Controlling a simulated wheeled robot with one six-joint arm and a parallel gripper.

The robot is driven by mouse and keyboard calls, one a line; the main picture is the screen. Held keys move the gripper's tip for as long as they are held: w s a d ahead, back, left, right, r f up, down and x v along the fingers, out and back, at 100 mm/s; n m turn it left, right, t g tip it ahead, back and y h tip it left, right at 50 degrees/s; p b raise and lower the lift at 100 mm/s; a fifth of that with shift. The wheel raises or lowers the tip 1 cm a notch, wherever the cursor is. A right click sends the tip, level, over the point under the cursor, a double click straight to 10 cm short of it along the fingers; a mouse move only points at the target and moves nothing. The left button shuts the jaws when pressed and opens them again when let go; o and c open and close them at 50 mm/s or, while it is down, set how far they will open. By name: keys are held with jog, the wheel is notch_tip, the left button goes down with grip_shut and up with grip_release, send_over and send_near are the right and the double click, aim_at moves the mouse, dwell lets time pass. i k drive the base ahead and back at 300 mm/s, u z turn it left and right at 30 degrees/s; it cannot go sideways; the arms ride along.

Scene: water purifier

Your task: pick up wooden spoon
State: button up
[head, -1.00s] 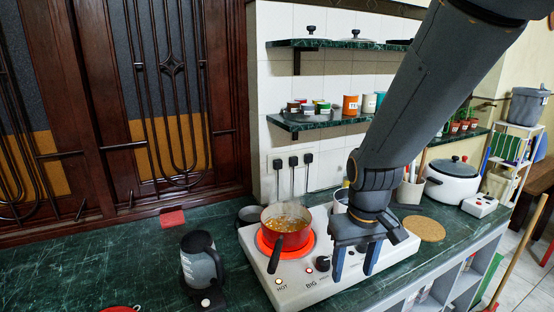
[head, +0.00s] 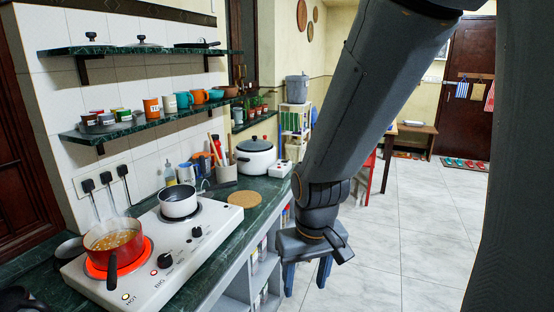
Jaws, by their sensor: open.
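Several long-handled utensils, some wood-coloured, stand upright in a light holder (head: 226,174) on the counter, left of the white lidded pot. A wood-coloured handle (head: 213,146) leans out of it; I cannot tell which one is the wooden spoon, as any bowl end is too small or hidden. My gripper (head: 307,278) points down with its two blue fingers apart and nothing between them. In the picture it lies right of the counter's front edge, in front of the floor, below and right of the holder.
A white stove (head: 170,240) carries a red pot (head: 113,248) of steaming soup on a glowing burner and a white pan (head: 178,202). A white lidded pot (head: 256,158) and a round cork mat (head: 243,199) are on the green counter. The tiled floor (head: 410,230) at right is open.

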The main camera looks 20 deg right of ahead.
aim_at(209, 133)
jog(key=z, duration=0.35)
jog(key=k, duration=0.5)
jog(key=u, duration=0.4)
jog(key=i, duration=1.05)
jog(key=u, duration=0.1)
